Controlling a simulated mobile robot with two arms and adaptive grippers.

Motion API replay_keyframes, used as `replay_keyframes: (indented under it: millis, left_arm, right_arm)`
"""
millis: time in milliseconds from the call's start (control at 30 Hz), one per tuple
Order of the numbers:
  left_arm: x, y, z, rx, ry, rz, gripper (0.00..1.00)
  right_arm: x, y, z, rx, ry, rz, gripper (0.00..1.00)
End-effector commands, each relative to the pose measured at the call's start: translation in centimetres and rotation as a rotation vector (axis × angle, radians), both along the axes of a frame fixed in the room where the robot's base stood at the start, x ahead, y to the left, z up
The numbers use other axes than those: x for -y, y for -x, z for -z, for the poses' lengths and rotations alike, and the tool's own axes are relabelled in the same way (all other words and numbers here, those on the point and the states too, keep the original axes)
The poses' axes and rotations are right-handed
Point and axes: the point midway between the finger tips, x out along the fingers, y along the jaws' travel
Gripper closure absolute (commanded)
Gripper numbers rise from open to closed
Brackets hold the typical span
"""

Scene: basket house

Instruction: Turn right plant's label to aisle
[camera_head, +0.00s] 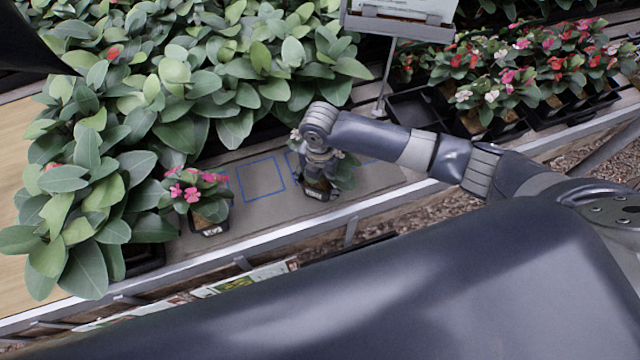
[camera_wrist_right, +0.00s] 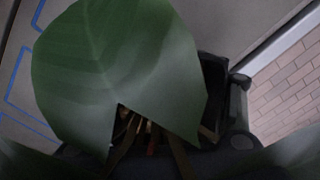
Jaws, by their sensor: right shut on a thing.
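The right plant (camera_head: 346,174) stands in a dark pot on the grey shelf, at a blue outline. My right gripper (camera_head: 319,168) is over it from above and shut on it; the fingers are partly hidden by the wrist and leaves. A small pale patch shows low on the pot's near side, too small to read as a label for sure. In the right wrist view a large green leaf (camera_wrist_right: 115,70) covers most of the plant and pot. The left plant (camera_head: 208,196), with pink flowers, has a pale label (camera_head: 211,230) facing the near edge. My left gripper is out of view.
An empty blue square (camera_head: 262,178) lies between the two plants. Large leafy plants (camera_head: 85,215) crowd the left and back. A sign stand (camera_head: 386,75) and trays of flowers (camera_head: 500,75) are at the right. The shelf's pale front edge (camera_head: 290,228) borders the brick floor.

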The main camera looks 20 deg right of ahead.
Motion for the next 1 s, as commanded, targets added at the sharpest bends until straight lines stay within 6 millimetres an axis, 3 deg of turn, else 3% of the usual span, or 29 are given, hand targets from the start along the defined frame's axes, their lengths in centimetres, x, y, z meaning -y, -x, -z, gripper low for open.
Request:
replay_keyframes:
  millis: [300, 400, 700, 1000]
  left_arm:
    - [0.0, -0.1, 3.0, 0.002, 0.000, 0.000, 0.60]
    - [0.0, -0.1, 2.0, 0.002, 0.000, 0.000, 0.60]
    - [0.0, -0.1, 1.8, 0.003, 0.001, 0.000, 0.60]
    - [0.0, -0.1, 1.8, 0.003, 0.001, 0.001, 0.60]
  right_arm:
    - [0.0, -0.2, 0.3, 0.004, 0.000, -0.240, 0.67]
    - [0.0, -0.1, -0.3, 0.002, 0.000, -0.367, 0.67]
    - [-0.1, -0.1, -0.1, 0.001, 0.000, -0.665, 0.67]
    - [-0.1, -0.1, -0.1, 0.001, -0.001, -0.756, 0.67]
